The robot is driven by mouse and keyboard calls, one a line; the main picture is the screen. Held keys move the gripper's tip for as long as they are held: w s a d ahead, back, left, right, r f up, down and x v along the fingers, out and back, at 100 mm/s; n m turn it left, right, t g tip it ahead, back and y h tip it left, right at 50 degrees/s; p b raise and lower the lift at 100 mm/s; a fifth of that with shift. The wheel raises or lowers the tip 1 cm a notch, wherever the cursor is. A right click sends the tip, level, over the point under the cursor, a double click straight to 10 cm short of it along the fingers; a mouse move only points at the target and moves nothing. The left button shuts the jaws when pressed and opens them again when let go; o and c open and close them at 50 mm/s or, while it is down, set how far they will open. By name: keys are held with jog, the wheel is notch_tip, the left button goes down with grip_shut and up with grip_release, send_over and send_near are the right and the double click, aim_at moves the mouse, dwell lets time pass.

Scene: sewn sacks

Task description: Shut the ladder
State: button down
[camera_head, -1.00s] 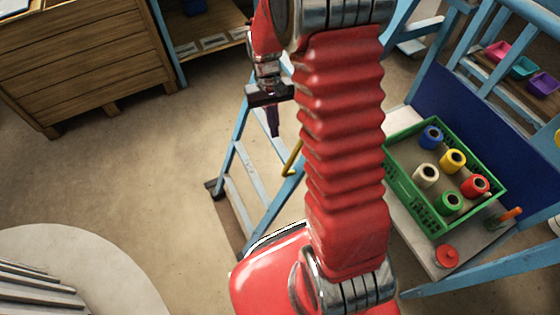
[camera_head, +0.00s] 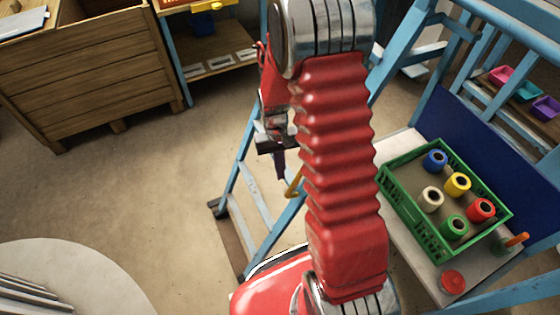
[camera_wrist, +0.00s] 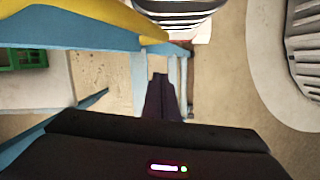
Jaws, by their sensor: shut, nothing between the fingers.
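The blue ladder (camera_head: 231,179) stands spread on the floor in the middle of the head view, with pale steps; my arm hides much of it. A yellow bar (camera_head: 293,187) shows beside its near rail. My gripper (camera_head: 280,166) is shut and empty, pointing down just left of the yellow bar in the picture. In the wrist view the dark closed fingers (camera_wrist: 161,97) point at the ladder's rails and steps (camera_wrist: 140,88). A blue beam (camera_wrist: 70,30) with a yellow strip (camera_wrist: 115,14) crosses the upper left there. Contact with the ladder cannot be told.
A bench with a green crate (camera_head: 398,215) of several thread spools stands at right, with a red lid (camera_head: 452,282) in front. A wooden chest (camera_head: 90,75) is at upper left, a round pale mat (camera_head: 75,265) at lower left. Bare floor lies between.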

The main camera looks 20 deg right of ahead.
jog(key=s, duration=0.3)
jog(key=s+f, duration=0.1)
jog(key=shift+s+a, duration=0.2)
jog(key=shift+a, duration=0.15)
jog(key=shift+s, duration=0.2)
